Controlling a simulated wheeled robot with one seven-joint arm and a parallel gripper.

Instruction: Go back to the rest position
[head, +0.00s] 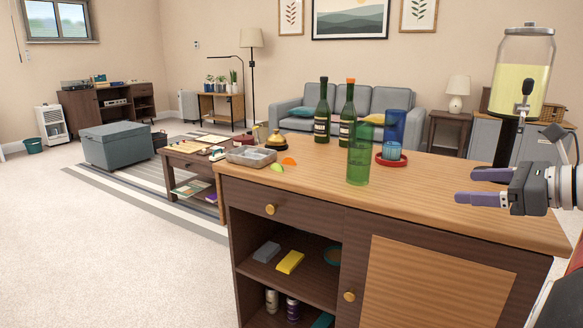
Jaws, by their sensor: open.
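My gripper (481,187) is at the right side of the head view, above the right part of the wooden bar counter (440,190). Its two purple fingers point left and are spread apart, with nothing between them. A green glass (359,165) stands upright on the counter, to the left of my gripper and apart from it. A tall blue glass (393,128) and a short blue cup (391,151) are at a red coaster or tray (379,159) behind the green glass.
Two dark green bottles (322,115) stand farther back. A metal tray (240,157), citrus wedges (277,167) and a gold bell (276,141) are at the counter's left. A drink dispenser (521,75) rises behind my gripper. Carpet (110,255) is clear at the left.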

